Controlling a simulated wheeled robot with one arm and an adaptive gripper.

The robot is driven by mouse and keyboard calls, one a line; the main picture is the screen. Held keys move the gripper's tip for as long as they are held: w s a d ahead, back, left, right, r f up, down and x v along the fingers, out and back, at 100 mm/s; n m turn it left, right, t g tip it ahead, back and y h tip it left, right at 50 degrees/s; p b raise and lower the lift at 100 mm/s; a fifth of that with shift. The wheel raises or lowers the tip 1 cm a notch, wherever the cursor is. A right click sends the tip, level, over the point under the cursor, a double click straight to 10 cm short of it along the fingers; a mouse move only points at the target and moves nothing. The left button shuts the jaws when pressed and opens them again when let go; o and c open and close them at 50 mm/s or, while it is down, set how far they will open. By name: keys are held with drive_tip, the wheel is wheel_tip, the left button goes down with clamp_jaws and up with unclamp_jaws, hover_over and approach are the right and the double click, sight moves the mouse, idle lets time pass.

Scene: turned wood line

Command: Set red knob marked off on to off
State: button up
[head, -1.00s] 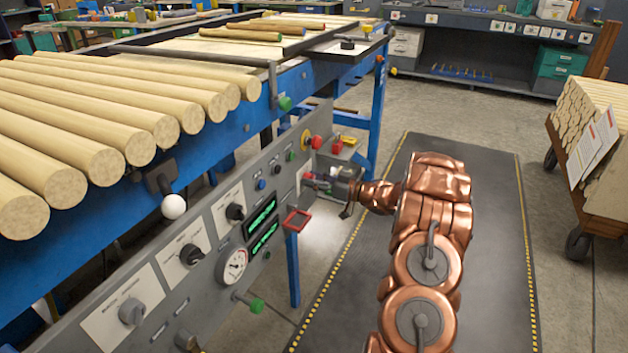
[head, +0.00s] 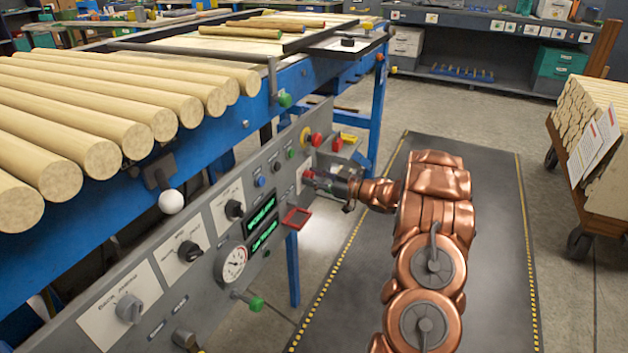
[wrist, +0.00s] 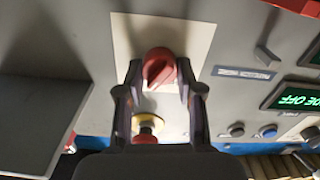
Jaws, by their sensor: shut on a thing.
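The red knob (wrist: 158,68) sits on a pale plate (wrist: 188,36) on the grey control panel, in the upper middle of the wrist view. My gripper (wrist: 159,78) has a finger on each side of the knob and is shut on it. In the head view my gripper (head: 312,178) reaches the far right part of the panel (head: 262,166), and the knob is mostly hidden there. I cannot read any off or on marks on the plate.
A red and yellow mushroom button (head: 312,139) is close beside the gripper; it also shows below the knob in the wrist view (wrist: 146,128). A red square frame (head: 297,217) juts from the panel below. Wooden logs (head: 110,110) lie above.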

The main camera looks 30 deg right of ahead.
drive_tip(key=n+b, duration=0.6)
drive_tip(key=n, duration=0.1)
drive_tip(key=n+b, duration=0.7)
drive_tip(key=n, duration=0.1)
drive_tip(key=shift+s+a+f+b, duration=0.1)
drive_tip(key=shift+a+f+b, duration=0.1)
drive_tip(key=shift+b, duration=0.1)
idle(0.4)
drive_tip(key=o, duration=1.1)
drive_tip(key=shift+o, duration=0.2)
drive_tip(key=shift+d, duration=0.1)
drive_tip(key=v, duration=1.2)
